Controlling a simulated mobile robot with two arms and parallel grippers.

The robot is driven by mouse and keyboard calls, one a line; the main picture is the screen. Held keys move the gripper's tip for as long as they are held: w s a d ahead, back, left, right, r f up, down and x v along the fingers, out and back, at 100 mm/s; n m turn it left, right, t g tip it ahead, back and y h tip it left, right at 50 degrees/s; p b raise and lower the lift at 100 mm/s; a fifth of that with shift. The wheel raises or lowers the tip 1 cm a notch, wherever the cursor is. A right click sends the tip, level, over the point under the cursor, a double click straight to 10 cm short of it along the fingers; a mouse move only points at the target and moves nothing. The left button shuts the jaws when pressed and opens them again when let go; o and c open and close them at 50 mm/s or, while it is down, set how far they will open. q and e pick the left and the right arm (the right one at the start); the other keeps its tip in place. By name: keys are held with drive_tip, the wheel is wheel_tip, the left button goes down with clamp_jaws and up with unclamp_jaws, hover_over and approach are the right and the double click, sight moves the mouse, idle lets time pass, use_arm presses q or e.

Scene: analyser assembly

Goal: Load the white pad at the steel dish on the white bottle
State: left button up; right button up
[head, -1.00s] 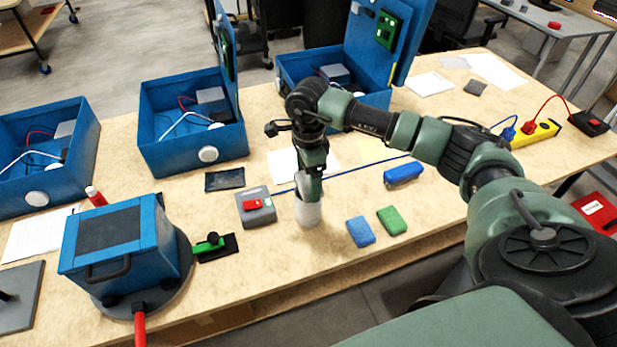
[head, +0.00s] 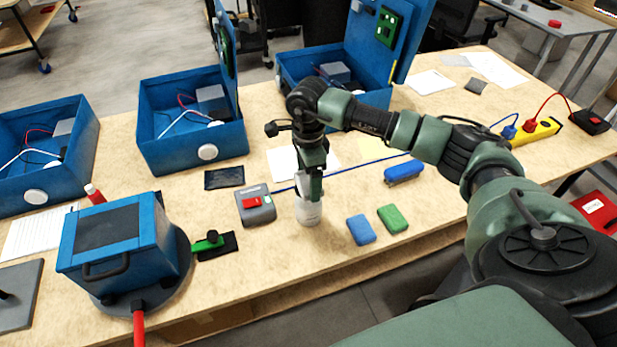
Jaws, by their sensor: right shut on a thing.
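The white bottle (head: 309,213) stands upright near the front edge of the table, at the middle of the head view. My right gripper (head: 311,196) points straight down at the bottle's top and is shut. A small white piece (head: 300,182) shows beside its fingers, which looks like the white pad; the fingers hide most of it. The steel dish at the top of the bottle is hidden behind the gripper, so I cannot tell whether the pad touches it. My left gripper is not in view.
A grey device with a red switch (head: 256,206) stands just left of the bottle. A blue block (head: 360,229) and a green block (head: 392,218) lie to its right. A blue stapler-like tool (head: 403,171) lies behind them. Open blue boxes (head: 190,150) line the back.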

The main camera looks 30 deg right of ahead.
drive_tip(key=shift+f+b, duration=0.65)
drive_tip(key=shift+b, duration=0.05)
idle(1.7)
drive_tip(key=shift+r+p, duration=1.95)
drive_tip(key=shift+r, duration=1.6)
